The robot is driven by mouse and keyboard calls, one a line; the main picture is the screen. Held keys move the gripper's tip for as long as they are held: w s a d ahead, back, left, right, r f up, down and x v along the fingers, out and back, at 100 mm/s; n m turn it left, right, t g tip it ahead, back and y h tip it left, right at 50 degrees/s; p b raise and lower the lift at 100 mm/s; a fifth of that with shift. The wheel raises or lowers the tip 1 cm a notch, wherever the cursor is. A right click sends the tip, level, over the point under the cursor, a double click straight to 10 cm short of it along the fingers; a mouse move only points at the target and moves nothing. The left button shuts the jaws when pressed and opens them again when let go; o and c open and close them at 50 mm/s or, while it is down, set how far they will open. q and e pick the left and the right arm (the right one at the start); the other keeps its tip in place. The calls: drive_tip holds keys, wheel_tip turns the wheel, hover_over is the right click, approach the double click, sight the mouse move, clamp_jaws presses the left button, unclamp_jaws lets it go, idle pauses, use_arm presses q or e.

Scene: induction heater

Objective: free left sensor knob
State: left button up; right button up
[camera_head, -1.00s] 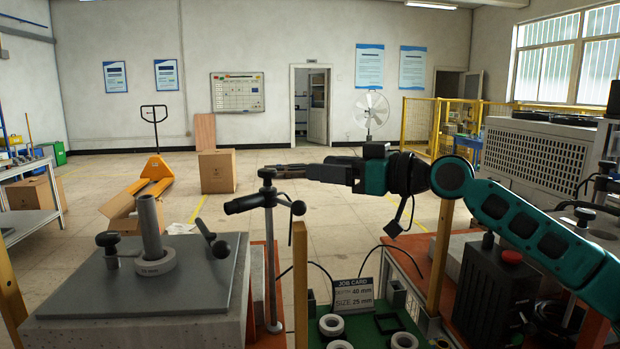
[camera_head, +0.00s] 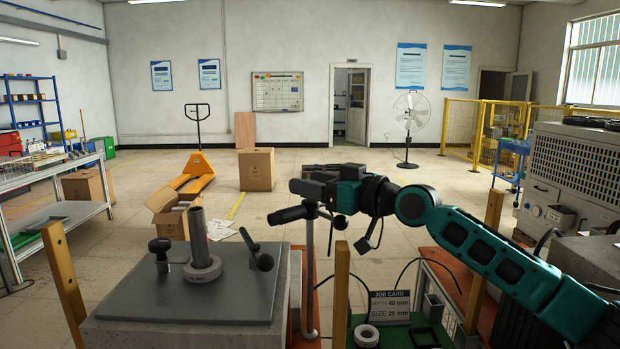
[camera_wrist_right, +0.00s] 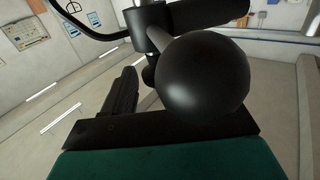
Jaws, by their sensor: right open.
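In the right wrist view a large black ball knob (camera_wrist_right: 205,75) fills the middle, close to my gripper. My right gripper (camera_head: 308,187) is at the top of the post, fingers pointing left, and hides the post's top. One dark finger (camera_wrist_right: 122,95) shows left of the ball; the other is hidden. The jaws are open. My left gripper is out of view.
A wooden post (camera_head: 341,295) stands right of the sensor stand. A job card (camera_head: 389,306) stands farther right.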

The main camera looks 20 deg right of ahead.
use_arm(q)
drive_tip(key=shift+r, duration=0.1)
use_arm(e)
drive_tip(key=shift+w+a, duration=0.3)
drive_tip(key=shift+w, duration=0.1)
